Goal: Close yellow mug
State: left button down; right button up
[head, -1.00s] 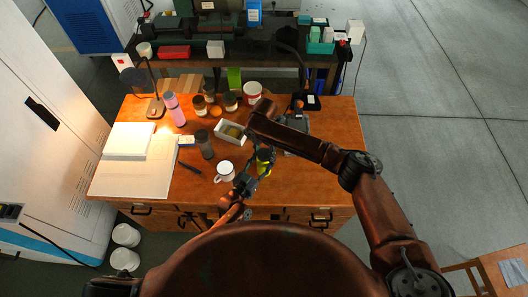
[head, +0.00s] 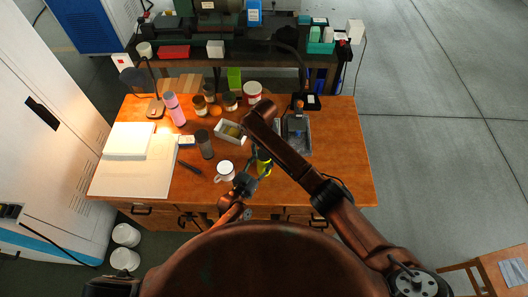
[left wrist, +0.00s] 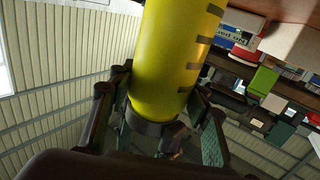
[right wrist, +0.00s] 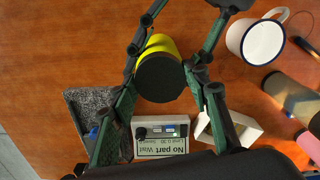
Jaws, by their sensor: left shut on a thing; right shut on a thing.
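The yellow mug (head: 265,168) is a tall yellow cylinder, held above the front of the desk. My left gripper (head: 246,182) is shut around its body. In the left wrist view the mug (left wrist: 172,60) has dark marks along its side and a dark band (left wrist: 150,131) at one end. In the right wrist view a round dark lid (right wrist: 160,78) covers the end of the mug (right wrist: 160,43) facing that camera. My right gripper (right wrist: 165,84) is shut on the lid. The lid appears to touch the mug; whether it is fully seated I cannot tell. My forearm mostly hides the right gripper in the head view.
A white enamel mug (head: 225,171) stands just left of the grippers. A grey tray (head: 297,134) and an open white box (head: 229,132) lie behind them. A dark cylinder (head: 205,145) and a pink bottle (head: 174,109) stand further left. The desk's right end is clear.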

jog(key=m, duration=0.2)
jog(key=shift+m, duration=0.3)
jog(key=o, duration=1.3)
jog(key=shift+r, duration=2.3)
jog(key=shift+c, duration=0.5)
